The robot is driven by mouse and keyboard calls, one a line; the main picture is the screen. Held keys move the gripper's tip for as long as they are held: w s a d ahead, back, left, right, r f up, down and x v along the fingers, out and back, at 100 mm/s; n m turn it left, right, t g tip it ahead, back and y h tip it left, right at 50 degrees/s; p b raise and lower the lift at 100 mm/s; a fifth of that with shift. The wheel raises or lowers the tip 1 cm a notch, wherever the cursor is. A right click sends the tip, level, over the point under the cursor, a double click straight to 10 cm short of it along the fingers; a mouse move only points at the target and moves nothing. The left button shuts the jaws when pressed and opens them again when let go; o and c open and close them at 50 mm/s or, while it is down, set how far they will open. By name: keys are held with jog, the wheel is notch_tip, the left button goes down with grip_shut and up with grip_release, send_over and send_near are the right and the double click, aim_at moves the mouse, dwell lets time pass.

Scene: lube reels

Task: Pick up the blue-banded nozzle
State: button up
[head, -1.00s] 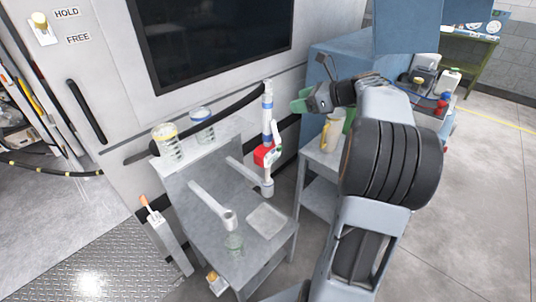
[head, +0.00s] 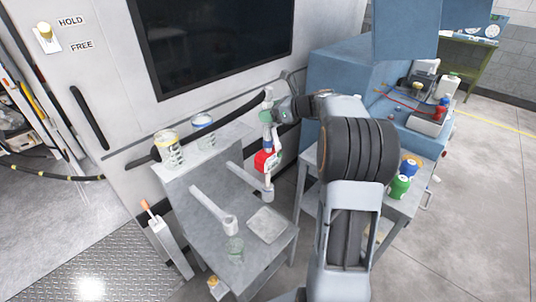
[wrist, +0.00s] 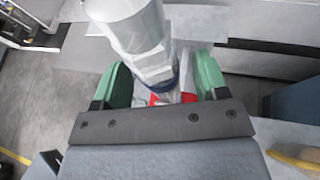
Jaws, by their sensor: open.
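The blue-banded nozzle (head: 264,160) stands upright at the end of a grey holder arm (head: 245,178). It has a white and grey body and a red part at mid-height. In the wrist view the pale nozzle (wrist: 140,42) rises between my green fingers, with its dark blue band and some red low between them. My gripper (head: 267,116) is open around the nozzle's upper part, with a finger on either side in the wrist view (wrist: 160,86). I cannot tell whether either finger touches it. The nozzle's lower part is hidden in the wrist view.
A yellow-banded jar (head: 169,150) and a blue-banded jar (head: 203,132) stand on the raised back shelf. Green (head: 399,186) and blue (head: 408,169) bottles stand right.

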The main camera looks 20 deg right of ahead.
jog(key=shift+w+a+f, duration=0.25)
jog(key=shift+w+a, duration=0.15)
jog(key=shift+w, duration=0.05)
grip_shut()
dwell(0.4)
jog(key=shift+r, duration=0.1)
